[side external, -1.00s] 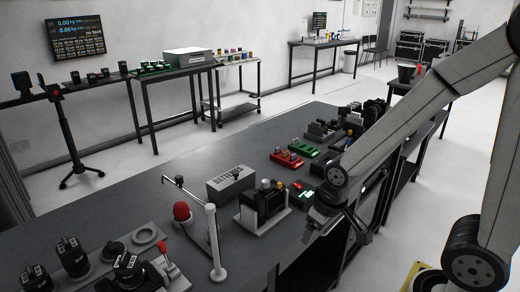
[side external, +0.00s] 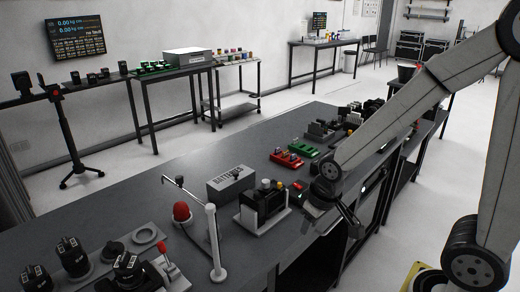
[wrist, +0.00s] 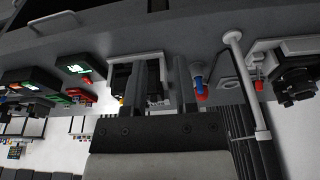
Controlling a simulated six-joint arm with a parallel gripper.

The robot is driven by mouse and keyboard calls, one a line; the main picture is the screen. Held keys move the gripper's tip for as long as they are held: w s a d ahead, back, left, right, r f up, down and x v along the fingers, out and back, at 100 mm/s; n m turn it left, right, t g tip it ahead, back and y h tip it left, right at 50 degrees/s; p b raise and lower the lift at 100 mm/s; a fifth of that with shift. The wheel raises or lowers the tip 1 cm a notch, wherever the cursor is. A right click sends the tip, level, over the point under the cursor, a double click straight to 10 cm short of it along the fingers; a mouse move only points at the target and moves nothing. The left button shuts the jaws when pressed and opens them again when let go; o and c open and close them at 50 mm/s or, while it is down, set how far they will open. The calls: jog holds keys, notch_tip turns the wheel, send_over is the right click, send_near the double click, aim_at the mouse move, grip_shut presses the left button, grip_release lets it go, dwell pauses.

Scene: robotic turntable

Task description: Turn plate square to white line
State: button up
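My gripper (side external: 312,218) hangs over the front edge of the dark bench, right of the black device with a white frame (side external: 262,203). In the wrist view my gripper's two dark fingers (wrist: 162,72) stand apart with no object held between them. The same black device (wrist: 122,82) shows behind and left of the fingers. I cannot make out which item is the plate to turn, and no white line can be told apart.
A white post (side external: 214,243) with a bent arm and a red dome (side external: 182,212) stand left of the gripper. Black devices (side external: 70,256) crowd the left end. Bare bench lies behind the battery box.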

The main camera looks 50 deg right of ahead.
aim_at(279, 184)
jog(key=w+d+r+m+h, duration=0.1)
jog(key=w+d+r+m, duration=0.1)
jog(key=w+d, duration=0.3)
jog(key=w+d+r+m+t+h, duration=0.1)
jog(key=w+d+m, duration=0.2)
jog(key=w, duration=0.8)
jog(key=d, duration=0.2)
jog(key=shift+w+d+r+m, duration=0.15)
jog(key=shift+d+r+m, duration=0.15)
jog(key=shift+r+m, duration=0.1)
jog(key=shift+x, duration=3.85)
jog(key=shift+d, duration=0.1)
grip_shut()
